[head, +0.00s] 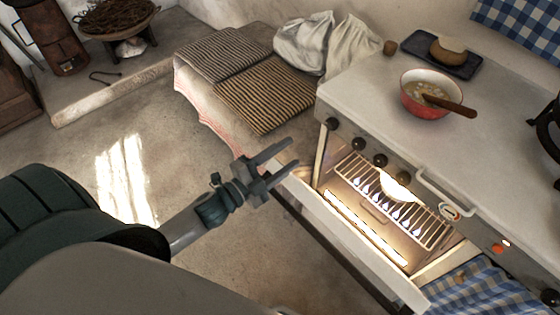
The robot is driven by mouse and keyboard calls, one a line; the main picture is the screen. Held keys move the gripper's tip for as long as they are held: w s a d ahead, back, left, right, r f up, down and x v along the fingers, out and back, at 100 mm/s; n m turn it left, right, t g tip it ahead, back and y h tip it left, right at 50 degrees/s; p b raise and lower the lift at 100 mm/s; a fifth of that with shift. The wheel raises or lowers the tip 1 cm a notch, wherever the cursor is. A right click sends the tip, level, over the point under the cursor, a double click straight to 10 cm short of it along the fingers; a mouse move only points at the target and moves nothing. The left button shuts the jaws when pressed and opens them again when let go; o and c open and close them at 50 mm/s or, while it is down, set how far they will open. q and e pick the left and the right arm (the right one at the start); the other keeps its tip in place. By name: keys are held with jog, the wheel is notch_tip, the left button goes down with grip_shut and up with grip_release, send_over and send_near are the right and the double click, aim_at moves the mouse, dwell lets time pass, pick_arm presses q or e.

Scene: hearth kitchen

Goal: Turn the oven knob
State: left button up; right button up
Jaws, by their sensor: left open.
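The white stove (430,140) stands at the right with black round knobs along its front panel; one is at the left end (332,123), followed by another (358,143) and a third (380,160). Further right are an orange-red knob or light (498,248) and a black knob (550,297) at the picture's edge. I cannot tell which is the oven knob. My left gripper (291,153) is open and empty, left of the leftmost knob and apart from it. My right gripper is not in view.
The oven front (345,240) is open below the panel, showing a lit wire rack (395,200). A red bowl (418,108) with a spoon stands on top. Floor at left is clear.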

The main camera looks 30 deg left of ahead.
pick_arm(q)
jog(key=shift+v, duration=0.95)
